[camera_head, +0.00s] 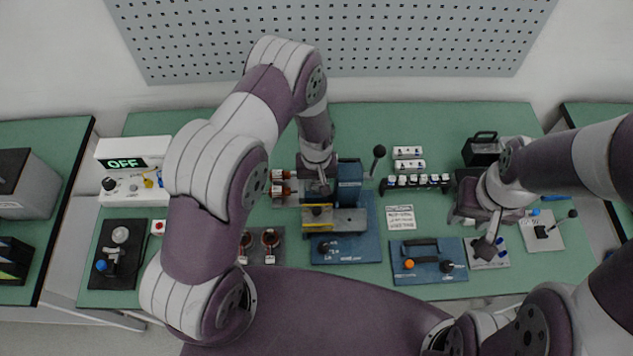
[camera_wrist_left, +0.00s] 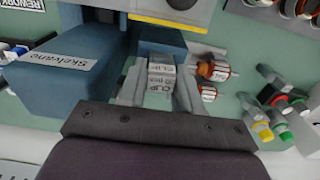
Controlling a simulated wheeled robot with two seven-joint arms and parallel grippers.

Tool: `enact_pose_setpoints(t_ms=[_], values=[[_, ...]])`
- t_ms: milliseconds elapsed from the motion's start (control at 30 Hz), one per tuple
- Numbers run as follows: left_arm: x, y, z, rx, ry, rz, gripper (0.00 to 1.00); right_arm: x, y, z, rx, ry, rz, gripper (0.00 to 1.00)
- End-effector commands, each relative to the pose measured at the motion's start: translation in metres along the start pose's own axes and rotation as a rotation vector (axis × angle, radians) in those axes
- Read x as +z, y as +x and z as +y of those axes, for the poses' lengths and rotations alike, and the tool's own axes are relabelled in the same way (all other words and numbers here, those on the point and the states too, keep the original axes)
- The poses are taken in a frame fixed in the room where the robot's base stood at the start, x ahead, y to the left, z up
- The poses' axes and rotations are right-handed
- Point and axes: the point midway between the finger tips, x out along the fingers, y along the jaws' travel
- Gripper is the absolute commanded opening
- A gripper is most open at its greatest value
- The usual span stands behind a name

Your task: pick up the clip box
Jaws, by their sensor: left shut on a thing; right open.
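The clip box (camera_wrist_left: 160,80) is a small grey-white box with dark lettering, seen in the left wrist view between the two fingers. My left gripper (camera_wrist_left: 158,92) is shut on it, one finger on each side. In the head view my left gripper (camera_head: 320,188) points down just left of the blue machine (camera_head: 349,180), and I cannot make out the box there. My right gripper (camera_head: 477,222) is open over the right part of the table, near a small light panel with knobs (camera_head: 487,252).
The blue machine with a black-knobbed lever (camera_head: 379,152) stands close beside my left gripper. Copper-wound parts (camera_head: 281,190) lie just left of it. A blue plate with a black handle (camera_head: 428,262) is at the front right.

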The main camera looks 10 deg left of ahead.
Motion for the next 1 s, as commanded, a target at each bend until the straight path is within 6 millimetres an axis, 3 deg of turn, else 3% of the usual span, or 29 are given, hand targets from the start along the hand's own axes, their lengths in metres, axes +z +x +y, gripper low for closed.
enact_pose_setpoints(t_ms=[33, 500, 700, 1000], values=[[0.000, -0.016, 0.000, 0.000, 0.000, 0.000, 0.03, -0.002, -0.014, 0.000, 0.000, 0.000, 0.000, 0.43], [0.000, -0.146, 0.000, -0.001, 0.000, 0.001, 0.03, -0.013, -0.110, 0.000, 0.000, 0.000, 0.001, 0.43], [0.000, -0.167, 0.000, -0.001, 0.000, 0.001, 0.03, -0.013, -0.114, 0.000, 0.000, 0.000, 0.000, 0.43], [0.000, -0.169, 0.000, -0.002, 0.000, 0.000, 0.03, -0.013, -0.113, 0.000, 0.000, 0.000, 0.000, 0.43]])
